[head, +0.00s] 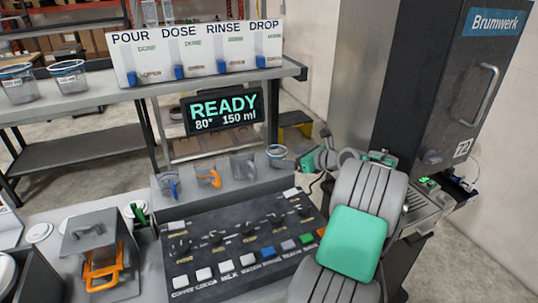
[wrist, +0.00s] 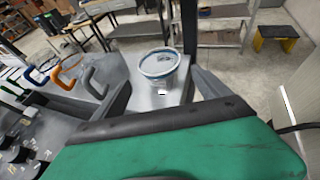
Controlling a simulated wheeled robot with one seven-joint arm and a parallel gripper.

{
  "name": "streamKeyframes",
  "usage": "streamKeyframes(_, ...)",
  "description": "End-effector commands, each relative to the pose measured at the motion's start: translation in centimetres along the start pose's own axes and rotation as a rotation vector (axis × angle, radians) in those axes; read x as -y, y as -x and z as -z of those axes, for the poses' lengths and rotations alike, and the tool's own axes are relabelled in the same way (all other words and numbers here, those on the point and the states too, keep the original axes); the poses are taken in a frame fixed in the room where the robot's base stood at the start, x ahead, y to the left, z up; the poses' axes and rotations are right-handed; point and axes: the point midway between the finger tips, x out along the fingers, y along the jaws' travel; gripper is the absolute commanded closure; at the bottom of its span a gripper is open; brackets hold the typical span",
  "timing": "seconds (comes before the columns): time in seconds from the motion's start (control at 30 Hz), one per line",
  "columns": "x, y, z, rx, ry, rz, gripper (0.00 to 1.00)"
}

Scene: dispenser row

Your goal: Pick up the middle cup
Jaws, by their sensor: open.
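A clear cup with a blue rim (head: 279,157) stands upright at the right end of the grey ledge behind the control panel. In the wrist view this cup (wrist: 159,68) appears between my gripper's fingers (wrist: 160,84), towards their tips. My gripper is open, with one dark finger on each side of the cup in that view. I cannot tell whether either finger touches it. Two more blue-rimmed cups (head: 17,83) (head: 68,76) stand on the back table at the left. The frames do not make clear which cup counts as the middle one.
Blue, orange and grey handles (head: 208,178) line the ledge left of the cup. The control panel (head: 240,245) has knobs and buttons. A READY display (head: 223,110) stands behind. A tall dark Brumwerk machine (head: 430,90) stands at the right. A metal box with an orange handle (head: 103,265) is front left.

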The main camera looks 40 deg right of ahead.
Motion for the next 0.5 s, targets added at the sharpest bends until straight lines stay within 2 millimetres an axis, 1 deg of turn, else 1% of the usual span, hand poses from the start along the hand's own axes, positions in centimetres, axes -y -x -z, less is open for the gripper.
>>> streamKeyframes(0.27,0.5,-3.6,0.1,0.000,-0.007,0.005,0.14)
streamKeyframes(0.4,0.5,-6.2,0.2,-0.001,-0.004,0.004,0.14)
streamKeyframes(0.5,0.5,-7.1,0.3,-0.001,-0.004,0.005,0.14)
